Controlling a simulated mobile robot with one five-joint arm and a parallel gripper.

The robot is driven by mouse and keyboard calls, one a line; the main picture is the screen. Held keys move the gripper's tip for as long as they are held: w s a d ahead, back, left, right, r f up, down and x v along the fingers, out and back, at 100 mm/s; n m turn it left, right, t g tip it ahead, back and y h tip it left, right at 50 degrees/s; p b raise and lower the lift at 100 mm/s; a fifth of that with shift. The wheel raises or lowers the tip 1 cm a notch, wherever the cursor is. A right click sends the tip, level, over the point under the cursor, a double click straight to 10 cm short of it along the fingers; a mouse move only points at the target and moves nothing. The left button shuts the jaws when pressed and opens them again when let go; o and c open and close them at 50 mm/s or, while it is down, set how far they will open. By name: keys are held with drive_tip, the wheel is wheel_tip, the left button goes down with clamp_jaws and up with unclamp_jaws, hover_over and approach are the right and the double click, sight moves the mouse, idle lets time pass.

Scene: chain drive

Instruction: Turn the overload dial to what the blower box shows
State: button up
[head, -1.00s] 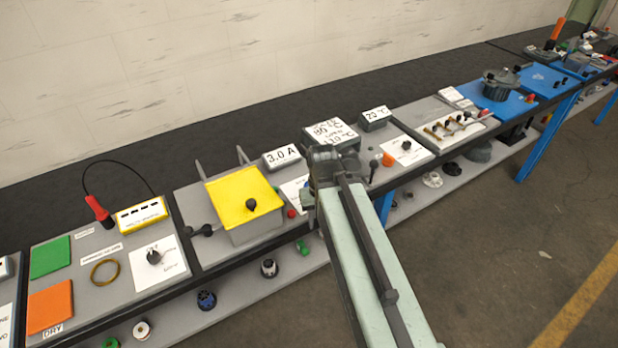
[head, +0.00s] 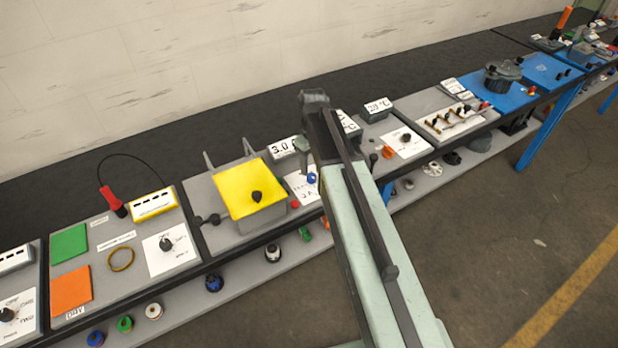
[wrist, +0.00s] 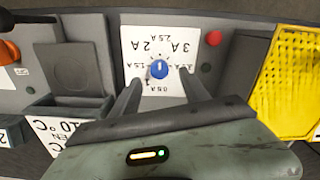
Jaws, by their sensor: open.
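The overload dial is a blue knob (wrist: 159,69) on a white plate (wrist: 133,45) marked with amp values, including 2A, 2.5A and 3A. A light mark shows on the knob, but its exact setting is too small to read. In the head view the knob (head: 311,179) sits right of the yellow-lidded box. The grey box with the reading (head: 284,146) shows "3.0", its right end hidden by my arm. My gripper (wrist: 160,82) is open, with its fingertips on either side just short of the knob. In the head view my gripper (head: 303,148) is above the plate.
A red button (wrist: 207,67) is beside the plate, and a yellow lid (wrist: 290,85) lies beyond it. An orange knob (head: 388,152) and a box reading "20 °C" (head: 377,107) stand right of my arm. Another dial (head: 166,244) is at left.

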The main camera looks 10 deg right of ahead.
sight(312, 176)
wheel_tip(312, 176, down, 6)
drive_tip(key=b, duration=0.5)
drive_tip(key=shift+r, duration=0.1)
